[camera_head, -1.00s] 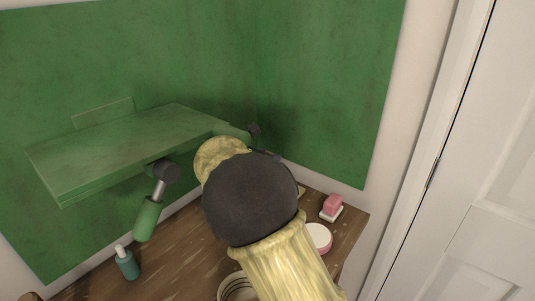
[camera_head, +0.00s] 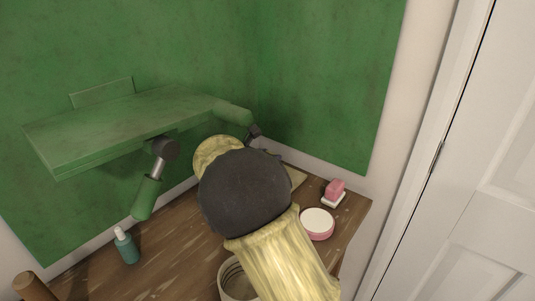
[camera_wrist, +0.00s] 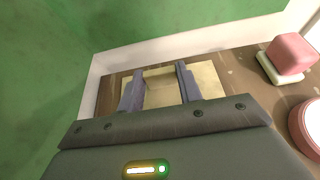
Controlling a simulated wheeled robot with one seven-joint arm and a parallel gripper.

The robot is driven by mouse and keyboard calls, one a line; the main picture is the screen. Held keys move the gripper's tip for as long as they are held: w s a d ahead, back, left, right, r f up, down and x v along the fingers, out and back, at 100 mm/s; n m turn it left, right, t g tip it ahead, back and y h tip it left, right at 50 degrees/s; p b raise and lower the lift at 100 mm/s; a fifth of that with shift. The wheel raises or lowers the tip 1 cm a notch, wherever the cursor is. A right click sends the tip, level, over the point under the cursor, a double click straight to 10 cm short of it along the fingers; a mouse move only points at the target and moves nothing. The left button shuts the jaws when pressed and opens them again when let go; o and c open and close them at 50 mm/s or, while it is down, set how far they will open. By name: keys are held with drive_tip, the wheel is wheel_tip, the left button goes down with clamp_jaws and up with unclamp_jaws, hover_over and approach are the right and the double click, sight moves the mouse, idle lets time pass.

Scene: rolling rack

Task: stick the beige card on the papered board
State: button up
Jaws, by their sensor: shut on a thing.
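My gripper (camera_wrist: 158,88) is shut on the beige card (camera_wrist: 206,78) in the wrist view, with its two bluish-grey fingers either side of part of it. The card appears above or on the wooden tabletop; the gap is unclear. In the head view the card (camera_head: 297,178) is a small beige patch beside my dark wrist joint, which hides most of my gripper. Large green boards (camera_head: 325,80) cover the walls behind; one also fills the upper part of the wrist view (camera_wrist: 190,20). I cannot tell whether this green surface is the papered board.
A green slab (camera_head: 110,128) juts out at left above the wooden table (camera_head: 185,235). A teal bottle (camera_head: 126,247), a pink block on a white dish (camera_head: 334,192), a round pink-and-white tin (camera_head: 317,223) and a beige pot (camera_head: 234,281) stand around. A white door (camera_head: 490,170) is at right.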

drive_tip(key=shift+f+b, duration=0.8)
drive_tip(key=shift+f, duration=0.85)
drive_tip(key=shift+f, duration=0.15)
drive_tip(key=o, duration=1.2)
drive_tip(key=shift+c, duration=0.2)
drive_tip(key=p+v, duration=0.1)
drive_tip(key=v, duration=0.6)
drive_tip(key=shift+s+a, duration=0.2)
